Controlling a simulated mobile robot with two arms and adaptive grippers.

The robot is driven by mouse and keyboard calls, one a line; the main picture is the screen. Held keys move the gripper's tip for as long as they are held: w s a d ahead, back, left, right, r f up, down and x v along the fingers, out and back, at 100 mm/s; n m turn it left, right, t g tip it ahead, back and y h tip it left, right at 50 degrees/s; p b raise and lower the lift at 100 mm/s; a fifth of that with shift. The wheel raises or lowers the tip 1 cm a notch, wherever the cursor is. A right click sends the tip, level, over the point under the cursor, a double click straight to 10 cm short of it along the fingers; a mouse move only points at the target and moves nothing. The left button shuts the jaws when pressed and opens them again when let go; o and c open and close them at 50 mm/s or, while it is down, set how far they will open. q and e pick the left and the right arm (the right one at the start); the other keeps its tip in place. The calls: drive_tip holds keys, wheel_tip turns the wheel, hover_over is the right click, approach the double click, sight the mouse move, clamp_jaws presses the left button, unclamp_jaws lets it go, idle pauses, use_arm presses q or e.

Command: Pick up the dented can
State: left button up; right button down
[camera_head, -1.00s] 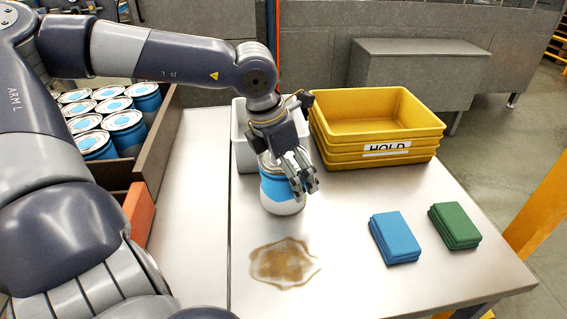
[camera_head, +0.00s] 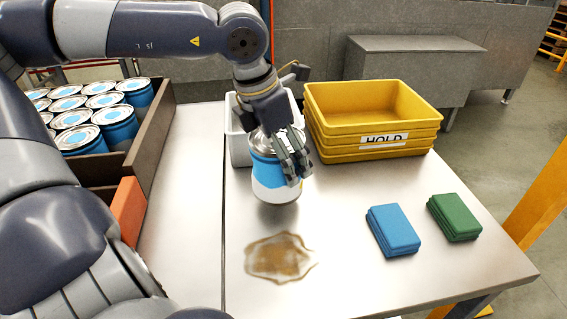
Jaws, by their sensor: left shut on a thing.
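The can (camera_head: 266,178) is blue and white with a silvery lid, and stands upright in the grasp of my left gripper (camera_head: 292,165). The gripper reaches down from above and is shut on the can's right side and top. The can hangs a little above the metal table, with a shadow below it. I cannot make out a dent from here; the gripper's fingers hide part of the can. My right gripper is not in view.
A brown puddle (camera_head: 280,258) lies in front of the can. Stacked yellow HOLD trays (camera_head: 372,130) and a white bin (camera_head: 238,145) stand behind. Blue cloths (camera_head: 393,230) and green cloths (camera_head: 455,217) lie at right. A crate (camera_head: 150,140) holds several similar cans at left.

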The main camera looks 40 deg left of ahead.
use_arm(q)
drive_tip(key=s+d+r+b, duration=0.1)
drive_tip(key=s+d+b, duration=0.2)
drive_tip(key=s+d, duration=0.4)
drive_tip(key=shift+s+d+r+b, duration=0.2)
drive_tip(key=shift+s+d+b, duration=0.2)
drive_tip(key=shift+s, duration=1.95)
drive_tip(key=shift+w, duration=0.1)
drive_tip(key=w+a+p, duration=0.1)
drive_tip(key=w+a, duration=0.2)
drive_tip(key=w, duration=0.1)
drive_tip(key=w+a+f+p, duration=0.1)
drive_tip(key=w+a+p, duration=0.1)
drive_tip(key=w+a, duration=0.1)
drive_tip(key=w+a+p, duration=0.2)
drive_tip(key=w, duration=0.3)
drive_tip(key=shift+w+a+f, duration=0.15)
drive_tip(key=shift+w+a, duration=0.25)
drive_tip(key=shift+p+x, duration=0.6)
drive_tip(key=shift+x, duration=0.45)
drive_tip(key=shift+s+a+f, duration=0.1)
drive_tip(key=shift+f, duration=0.8)
